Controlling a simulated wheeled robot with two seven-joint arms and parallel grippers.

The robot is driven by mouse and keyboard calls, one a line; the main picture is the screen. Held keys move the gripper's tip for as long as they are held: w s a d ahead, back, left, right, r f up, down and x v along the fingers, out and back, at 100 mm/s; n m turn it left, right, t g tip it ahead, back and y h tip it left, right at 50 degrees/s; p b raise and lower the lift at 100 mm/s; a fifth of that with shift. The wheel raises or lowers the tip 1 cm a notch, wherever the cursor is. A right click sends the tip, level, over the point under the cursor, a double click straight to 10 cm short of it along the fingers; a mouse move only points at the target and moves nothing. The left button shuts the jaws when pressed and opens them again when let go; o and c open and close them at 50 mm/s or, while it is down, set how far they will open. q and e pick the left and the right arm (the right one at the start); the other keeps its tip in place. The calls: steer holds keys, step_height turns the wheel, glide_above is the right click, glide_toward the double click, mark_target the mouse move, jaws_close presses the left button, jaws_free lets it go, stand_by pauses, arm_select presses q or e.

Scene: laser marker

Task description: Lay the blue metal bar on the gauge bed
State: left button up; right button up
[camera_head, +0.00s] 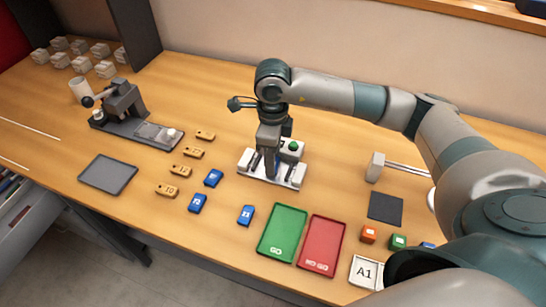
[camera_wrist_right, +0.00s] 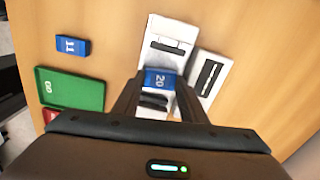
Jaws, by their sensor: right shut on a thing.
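My right gripper (camera_head: 271,174) is low over the white gauge bed (camera_head: 247,167) in the head view. In the right wrist view the right gripper (camera_wrist_right: 160,82) is shut on a blue metal bar marked 20 (camera_wrist_right: 159,76). The bar is over the white gauge bed (camera_wrist_right: 168,29), which has dark slots. I cannot tell whether the bar touches the bed. In the head view the held bar is hidden by the gripper. My left gripper is not in view.
A green GO tray (camera_head: 283,231) and a red NO GO tray (camera_head: 322,243) lie in front. A dark device (camera_head: 122,102) stands at left. A green button (camera_head: 293,146) is beside the gripper.

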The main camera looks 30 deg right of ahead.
steer(key=shift+f, duration=0.1)
steer(key=shift+d+f, duration=0.15)
